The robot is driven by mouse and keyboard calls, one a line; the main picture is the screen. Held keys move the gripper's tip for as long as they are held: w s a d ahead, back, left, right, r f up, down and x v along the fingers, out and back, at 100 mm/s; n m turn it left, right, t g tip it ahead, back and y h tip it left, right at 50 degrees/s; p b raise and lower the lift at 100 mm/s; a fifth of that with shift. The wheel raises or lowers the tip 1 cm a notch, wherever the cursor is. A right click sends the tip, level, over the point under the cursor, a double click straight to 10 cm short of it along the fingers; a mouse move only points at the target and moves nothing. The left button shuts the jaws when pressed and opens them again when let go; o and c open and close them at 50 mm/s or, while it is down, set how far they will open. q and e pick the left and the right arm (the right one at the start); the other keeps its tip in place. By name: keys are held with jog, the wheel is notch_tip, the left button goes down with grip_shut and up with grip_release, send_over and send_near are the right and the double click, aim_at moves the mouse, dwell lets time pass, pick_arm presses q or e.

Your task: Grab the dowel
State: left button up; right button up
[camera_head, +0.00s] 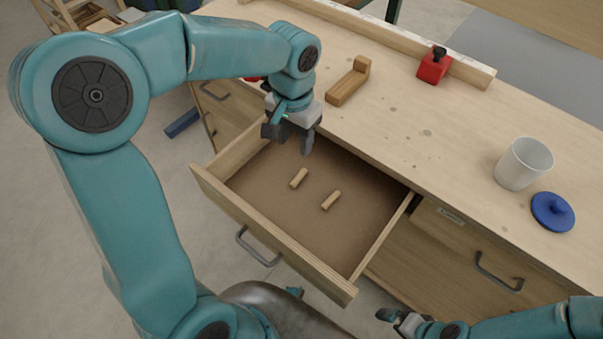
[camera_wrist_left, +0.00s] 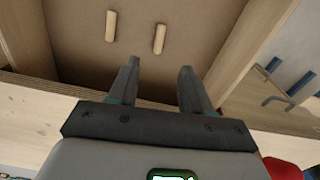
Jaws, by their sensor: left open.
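Two short light wooden dowels lie apart on the brown floor of an open drawer (camera_head: 275,258). One dowel (camera_head: 298,178) is on the left and the other dowel (camera_head: 331,200) is on the right in the head view. Both also show at the top of the left wrist view, one dowel (camera_wrist_left: 111,26) and another dowel (camera_wrist_left: 159,38). My left gripper (camera_head: 288,138) is open and empty over the back of the drawer, apart from both dowels. Its fingers (camera_wrist_left: 158,85) point toward the dowels in the wrist view. My right gripper (camera_head: 395,318) is low at the bottom right, small and partly cropped.
The drawer juts from a wooden workbench (camera_head: 420,150). On the bench are a wooden block (camera_head: 347,88), a red object (camera_head: 433,66), a white cup (camera_head: 523,164) and a blue lid (camera_head: 552,211). The drawer walls surround the dowels, with bare floor around them.

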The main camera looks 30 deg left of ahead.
pick_arm(q)
jog(key=b, duration=0.1)
send_over(295, 182)
jog(key=f, duration=0.8)
jog(key=shift+w, duration=0.2)
jog(key=shift+s+a+f, duration=0.1)
jog(key=shift+s+f, duration=0.1)
jog(key=shift+f, duration=0.45)
notch_tip(295, 182, down, 5)
jog(key=shift+f+b, duration=0.1)
jog(key=shift+b, duration=0.4)
grip_shut()
